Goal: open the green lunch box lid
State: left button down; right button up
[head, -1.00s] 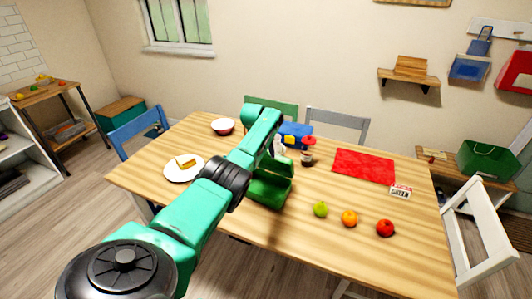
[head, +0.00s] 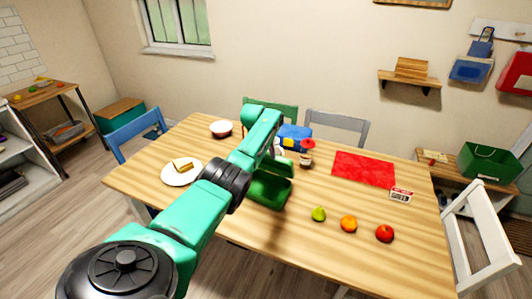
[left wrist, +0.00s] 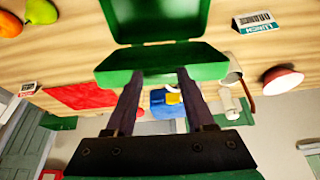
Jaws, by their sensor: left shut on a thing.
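The green lunch box (head: 268,190) stands on the wooden table, partly behind my left arm in the head view. Its lid (head: 279,167) is raised at the far side, with the dark green inside of the box showing. In the left wrist view the box body (left wrist: 160,18) is at the top and the lid (left wrist: 165,58) is in front of it, nearer to me. My left gripper (left wrist: 159,75) has its two dark fingers at the lid's near edge, shut on the lid. The exact contact is hard to see. My right gripper is not in view.
A plate (head: 174,178) is left. The red mat (head: 363,168) is flat.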

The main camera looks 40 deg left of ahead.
pick_arm(q)
jog(key=shift+r, duration=0.1)
dwell(0.3)
jog(key=shift+c, duration=1.2)
grip_release()
jog(key=shift+s, duration=0.1)
jog(key=shift+r, duration=0.1)
jog(key=shift+d+r+p, duration=0.1)
jog(key=shift+r+p, duration=0.2)
jog(key=shift+p, duration=0.1)
jog(key=p+v, duration=0.1)
jog(key=v, duration=0.1)
jog(key=shift+s+r+p, duration=0.15)
jog(key=shift+r+p, duration=0.15)
jog(key=b+v, duration=0.2)
jog(key=v, duration=0.9)
jog(key=shift+s+b, duration=0.2)
jog(key=shift+b, duration=0.1)
